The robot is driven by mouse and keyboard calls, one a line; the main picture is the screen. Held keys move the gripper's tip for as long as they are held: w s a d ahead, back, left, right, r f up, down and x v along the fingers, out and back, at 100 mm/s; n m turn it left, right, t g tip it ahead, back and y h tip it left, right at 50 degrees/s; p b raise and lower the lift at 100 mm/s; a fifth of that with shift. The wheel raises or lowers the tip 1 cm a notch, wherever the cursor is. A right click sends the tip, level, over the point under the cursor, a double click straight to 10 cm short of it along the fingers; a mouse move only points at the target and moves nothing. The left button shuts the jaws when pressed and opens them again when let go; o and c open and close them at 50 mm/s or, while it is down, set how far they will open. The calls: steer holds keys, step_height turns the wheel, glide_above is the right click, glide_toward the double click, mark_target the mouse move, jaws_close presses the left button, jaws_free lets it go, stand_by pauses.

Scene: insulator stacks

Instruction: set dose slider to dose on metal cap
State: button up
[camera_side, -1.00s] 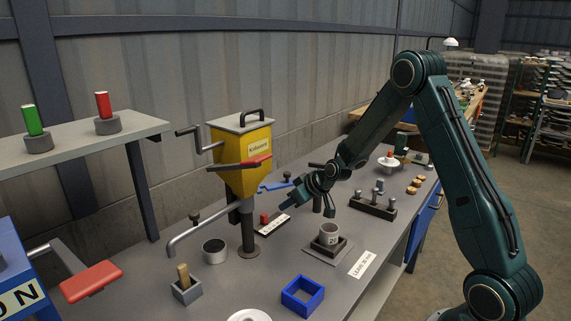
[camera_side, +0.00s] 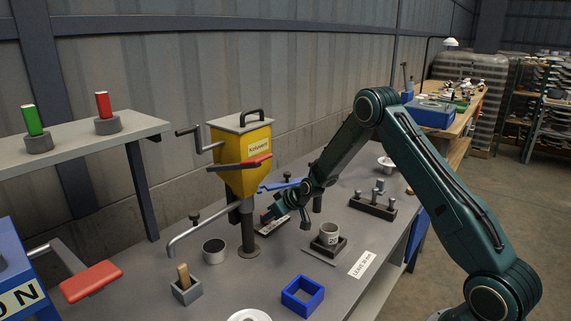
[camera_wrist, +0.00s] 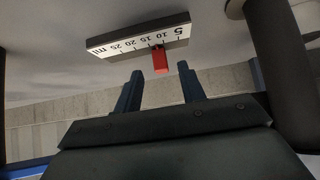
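The dose slider is a red block (camera_wrist: 160,60) on a white scale (camera_wrist: 112,45) marked 5 to 25 ml. The scale appears upside down in the wrist view, and the block sits close to the 10 mark. In the side view the scale (camera_side: 270,230) lies beside the yellow dispenser's post, partly hidden by my gripper (camera_side: 279,210). In the wrist view my gripper (camera_wrist: 161,88) is open, its two fingers apart and empty, pointing at the block from a short distance. A grey metal cup (camera_side: 329,233) stands upright on a square base; its dark marking is too small to read.
A long bent pipe (camera_side: 205,232) reaches left. A blue square frame (camera_side: 302,309), a dark pin rack (camera_side: 372,207) and a white label card (camera_side: 363,264) are nearby.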

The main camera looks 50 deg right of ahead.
mark_target(268, 225)
steer(key=shift+x, duration=1.7)
steer(key=shift+c, duration=0.4)
jaws_close()
